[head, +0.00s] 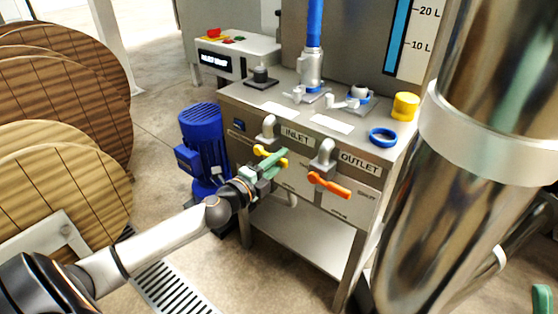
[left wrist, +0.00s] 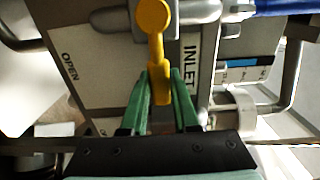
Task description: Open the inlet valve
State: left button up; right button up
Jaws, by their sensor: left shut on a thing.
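The inlet valve has a yellow lever handle (head: 270,152) below the INLET label (head: 296,136) on the front of the metal cabinet. The handle also shows in the left wrist view (left wrist: 156,40), with its lower end between green fingers. My left gripper (head: 268,166) has green fingers and is shut on the yellow handle; it shows in the left wrist view too (left wrist: 161,88). An OPEN label (left wrist: 70,66) is on the panel left of the handle in that view. The orange outlet handle (head: 328,185) is to the right.
A blue motor (head: 202,142) stands left of the cabinet. A blue ring (head: 383,137) and a yellow cap (head: 405,106) are on the cabinet top (head: 262,94). Wooden reels (head: 62,180) stand at the left, and a floor grate (head: 172,286) lies below my arm.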

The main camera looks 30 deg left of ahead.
pick_arm(q)
grip_shut()
dwell(0.9)
